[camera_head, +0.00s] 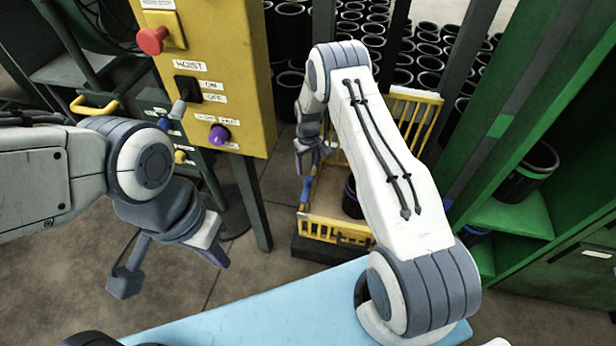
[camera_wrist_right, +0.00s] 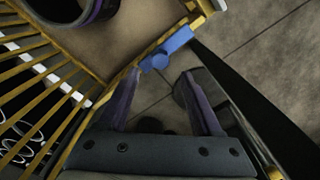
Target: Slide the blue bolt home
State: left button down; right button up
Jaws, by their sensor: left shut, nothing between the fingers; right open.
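The blue bolt (camera_head: 305,192) is on the left side of a low yellow-railed cage (camera_head: 335,232). In the right wrist view the bolt (camera_wrist_right: 172,46) lies across the top of a yellow rail, with a small round blue knob on its near side. My right gripper (camera_head: 310,160) is above the bolt, pointing down. In its wrist view the gripper (camera_wrist_right: 160,76) is open and empty, and the bolt shows just beyond the fingertips, partly between them; contact cannot be told. My left gripper (camera_head: 217,258) is shut and empty, well left of the cage.
A black sleeve with a purple band (camera_head: 351,198) stands inside the cage. A yellow hoist panel (camera_head: 228,75) stands left of my right gripper. A green shelf (camera_head: 525,215) is at right, with many black sleeves (camera_head: 430,62) behind. A light-blue surface (camera_head: 285,310) is in front.

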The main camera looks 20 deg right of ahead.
aim_at(308, 179)
notch_tip(308, 179, down, 6)
jog(key=shift+f, duration=0.1)
grip_shut()
dwell(1.5)
